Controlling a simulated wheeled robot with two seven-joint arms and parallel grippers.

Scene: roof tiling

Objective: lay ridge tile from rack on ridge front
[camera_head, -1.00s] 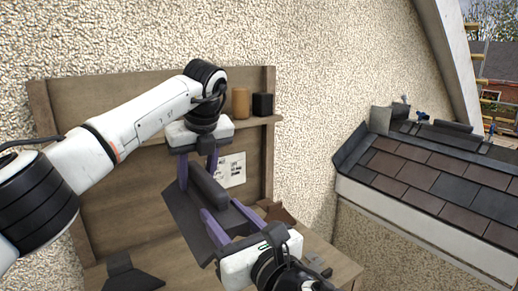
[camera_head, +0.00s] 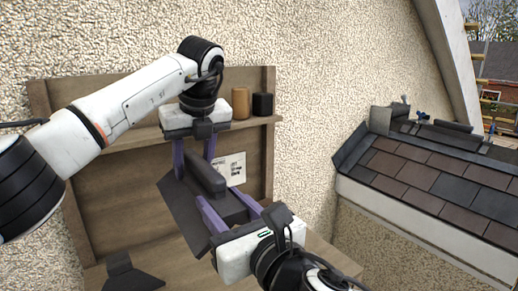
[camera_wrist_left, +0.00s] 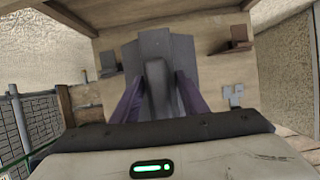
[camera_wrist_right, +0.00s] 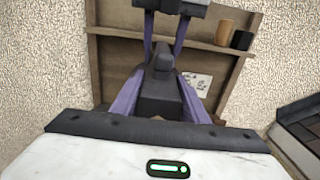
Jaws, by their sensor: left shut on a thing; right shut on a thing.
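A dark grey ridge tile (camera_head: 203,173) with a raised rounded roll hangs tilted in front of the wooden rack (camera_head: 120,200), above its lower shelf. My left gripper (camera_head: 195,160) is shut on the tile's far end, its purple fingers either side of the roll. My right gripper (camera_head: 229,208) is shut on the near end in the same way. The tile also shows between the fingers in the left wrist view (camera_wrist_left: 154,72) and the right wrist view (camera_wrist_right: 161,88). The roof ridge (camera_head: 445,126) is at the right, apart from the tile, with dark pieces along it.
The shingled roof (camera_head: 420,178) has a raised dark edge and a white fascia. A dark angled piece (camera_head: 130,274) lies on the lower shelf. A tan cylinder (camera_head: 240,103) and a black one (camera_head: 263,104) stand on the upper shelf. The rough wall is behind.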

